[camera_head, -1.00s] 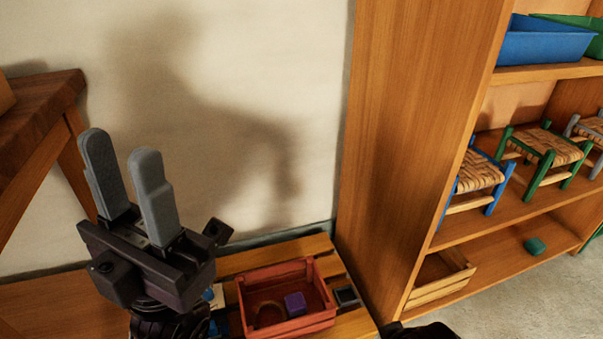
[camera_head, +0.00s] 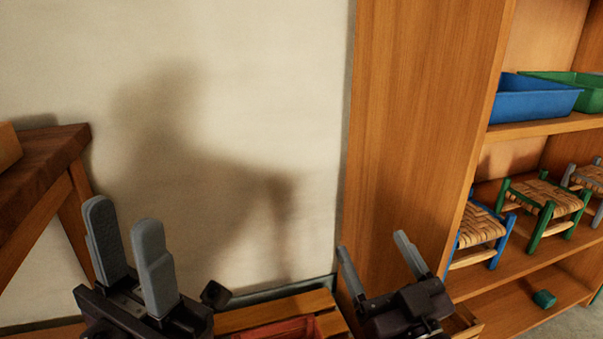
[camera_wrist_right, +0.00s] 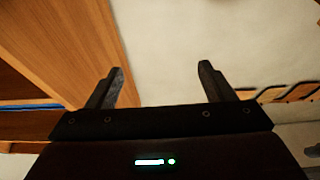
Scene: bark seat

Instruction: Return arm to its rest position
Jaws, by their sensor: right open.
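My right gripper (camera_head: 373,243) is up at the lower middle of the head view, in front of the tall shelf's wooden side. Its two grey fingers point upward, wide apart, with nothing between them. The right wrist view also shows the right gripper (camera_wrist_right: 162,70) open and empty, with the pale wall and wooden panel beyond. My left gripper (camera_head: 122,215) stands at the lower left, fingers upward and apart, with nothing between them. The lower parts of both arms are out of the picture.
A wooden shelf unit (camera_head: 420,130) holds a blue bin (camera_head: 535,100), a green bin (camera_head: 590,92) and small woven stools (camera_head: 543,196). A wooden table (camera_head: 45,165) stands left.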

